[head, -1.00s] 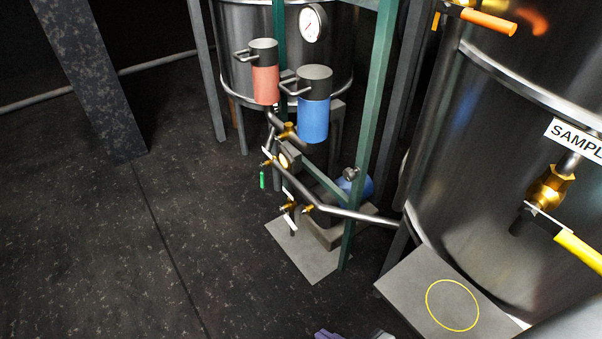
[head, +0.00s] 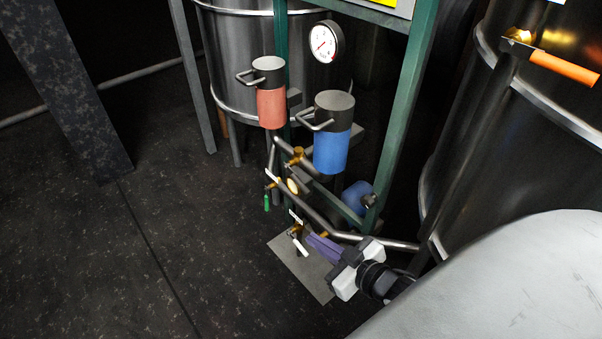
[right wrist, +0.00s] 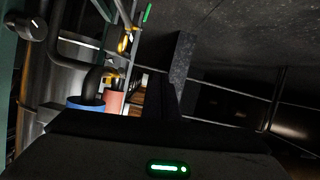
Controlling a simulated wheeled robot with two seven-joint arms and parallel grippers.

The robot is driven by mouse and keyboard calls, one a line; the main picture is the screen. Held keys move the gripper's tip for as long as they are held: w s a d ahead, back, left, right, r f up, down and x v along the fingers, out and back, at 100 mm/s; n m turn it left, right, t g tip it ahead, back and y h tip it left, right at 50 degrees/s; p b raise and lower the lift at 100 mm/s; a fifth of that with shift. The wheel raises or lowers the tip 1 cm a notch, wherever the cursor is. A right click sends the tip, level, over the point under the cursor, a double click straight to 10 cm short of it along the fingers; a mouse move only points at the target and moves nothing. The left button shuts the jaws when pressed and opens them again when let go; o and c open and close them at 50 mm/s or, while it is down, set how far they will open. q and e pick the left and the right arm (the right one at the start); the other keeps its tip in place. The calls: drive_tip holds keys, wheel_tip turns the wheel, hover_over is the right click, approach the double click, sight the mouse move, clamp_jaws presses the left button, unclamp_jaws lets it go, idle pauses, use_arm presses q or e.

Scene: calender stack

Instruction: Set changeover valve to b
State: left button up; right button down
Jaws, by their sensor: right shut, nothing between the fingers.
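The pipework under the red canister (head: 271,107) and the blue canister (head: 332,150) carries several small brass valves. One has a green handle (head: 266,203) hanging down. A lower brass valve (head: 297,230) has a white label (head: 295,216) above it and a short pale lever (head: 300,246) below. The label letters are too small to read, so I cannot tell which valve is the changeover valve. My right gripper (head: 311,239), with purple fingers, is shut and empty, its tips close beside the lower brass valve; contact is unclear. My left gripper is not in view.
A green frame post (head: 402,110) stands right of the canisters. A large steel tank with an orange-handled valve (head: 562,67) is at the right. A grey plate (head: 302,275) lies below the pipework. The dark floor at the left is open. The wrist view also shows the blue canister (right wrist: 86,104).

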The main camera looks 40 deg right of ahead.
drive_tip(key=w+d+r+t, duration=0.3)
drive_tip(key=w+d+r, duration=0.1)
drive_tip(key=d+r, duration=0.35)
hover_over(308, 192)
wheel_tip(308, 192, down, 4)
drive_tip(key=shift+s+a+f+b, duration=0.1)
drive_tip(key=shift+b, duration=0.7)
drive_tip(key=shift+f, duration=0.3)
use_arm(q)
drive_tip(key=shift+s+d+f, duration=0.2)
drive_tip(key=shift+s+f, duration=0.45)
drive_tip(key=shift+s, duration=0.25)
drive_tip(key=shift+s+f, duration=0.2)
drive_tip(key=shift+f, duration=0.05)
use_arm(e)
drive_tip(key=shift+f, duration=0.1)
